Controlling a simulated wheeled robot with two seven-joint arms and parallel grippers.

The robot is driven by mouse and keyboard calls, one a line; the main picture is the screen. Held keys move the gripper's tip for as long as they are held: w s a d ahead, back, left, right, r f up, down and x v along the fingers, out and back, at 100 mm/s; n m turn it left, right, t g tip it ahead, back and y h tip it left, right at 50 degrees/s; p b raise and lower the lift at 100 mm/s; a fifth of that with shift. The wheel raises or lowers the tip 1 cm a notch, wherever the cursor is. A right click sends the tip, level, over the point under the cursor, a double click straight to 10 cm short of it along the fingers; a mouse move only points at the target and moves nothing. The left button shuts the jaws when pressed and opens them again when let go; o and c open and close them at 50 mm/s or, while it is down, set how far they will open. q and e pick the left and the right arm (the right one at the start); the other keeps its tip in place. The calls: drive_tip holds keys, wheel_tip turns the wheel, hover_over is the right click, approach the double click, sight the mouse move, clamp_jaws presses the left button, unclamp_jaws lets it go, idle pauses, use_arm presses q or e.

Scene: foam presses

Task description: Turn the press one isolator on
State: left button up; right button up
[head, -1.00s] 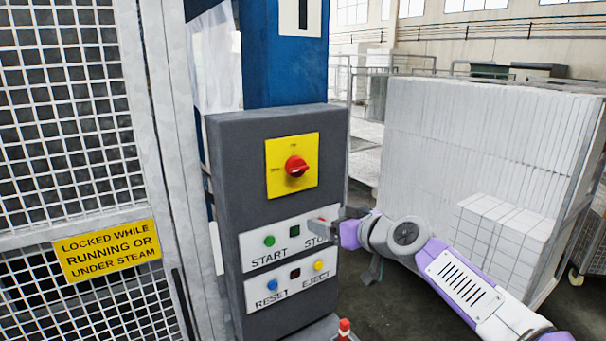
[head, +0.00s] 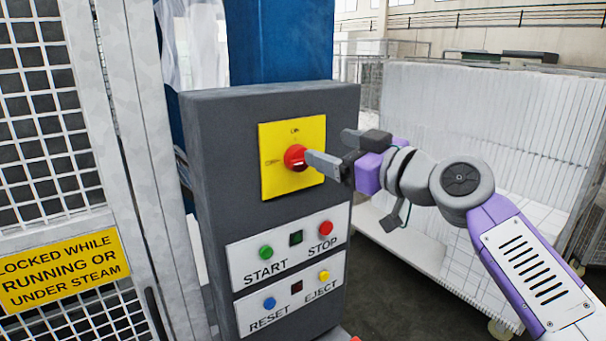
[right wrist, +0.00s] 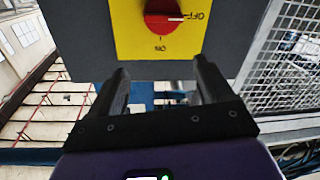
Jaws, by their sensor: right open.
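The isolator is a red rotary knob (head: 294,158) on a yellow plate (head: 309,127), high on the grey control box (head: 225,150). In the right wrist view the knob (right wrist: 163,14) appears upside down, and its white mark points to the word OFF; ON is a quarter turn away. My right gripper (head: 336,151) is open and empty, just right of the knob in the head view. One finger overlaps the knob's right edge there; contact cannot be told. In the right wrist view the open fingers (right wrist: 162,75) point at the plate, with the knob beyond their tips. My left gripper is out of view.
Below the isolator are START (head: 266,252), STOP (head: 326,228), RESET (head: 270,303) and EJECT (head: 323,275) buttons. A mesh guard (head: 45,130) with a yellow sign (head: 62,270) stands left. A cart of white foam blocks (head: 480,130) stands behind my right arm.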

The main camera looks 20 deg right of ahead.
drive_tip(key=b, duration=0.3)
approach(300, 159)
drive_tip(key=w, duration=0.1)
use_arm(q)
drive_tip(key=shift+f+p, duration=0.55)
drive_tip(key=shift+p, duration=0.85)
use_arm(e)
drive_tip(key=x, duration=0.8)
drive_tip(key=shift+d+f, duration=0.25)
drive_tip(key=shift+f, duration=0.2)
drive_tip(key=shift+w, duration=0.1)
drive_tip(key=c, duration=1)
